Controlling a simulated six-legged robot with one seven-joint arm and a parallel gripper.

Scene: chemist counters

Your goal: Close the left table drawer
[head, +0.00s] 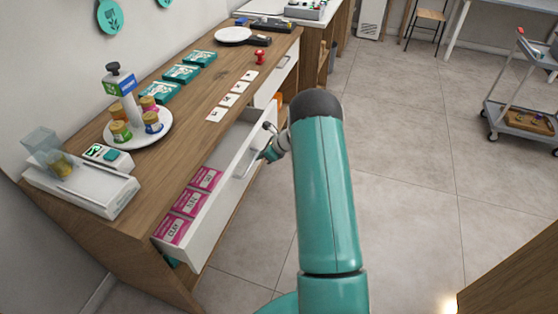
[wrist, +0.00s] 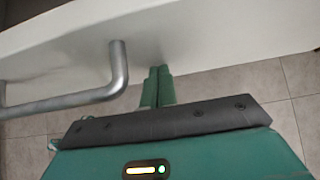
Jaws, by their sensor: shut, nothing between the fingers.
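The left table drawer (head: 207,234) is white and stands pulled out from the wooden counter, with several pink packets lying inside. Its grey bar handle (head: 248,166) is on the front face and also shows large in the wrist view (wrist: 118,72). My gripper (head: 270,153) is at the drawer front, near the far end of the handle. In the wrist view, the green fingers (wrist: 157,86) are together and empty, beside the handle's end, with their tips at the white drawer front (wrist: 210,35). I cannot tell whether they touch it. My arm hides part of the floor.
The counter top (head: 190,113) carries a scale (head: 85,185), a round white tray (head: 158,137) with bottles, teal boxes (head: 182,73) and cards (head: 226,100). Another white drawer (head: 276,76) is farther along. The tiled floor (head: 400,150) is clear, with a trolley (head: 515,115) at the right.

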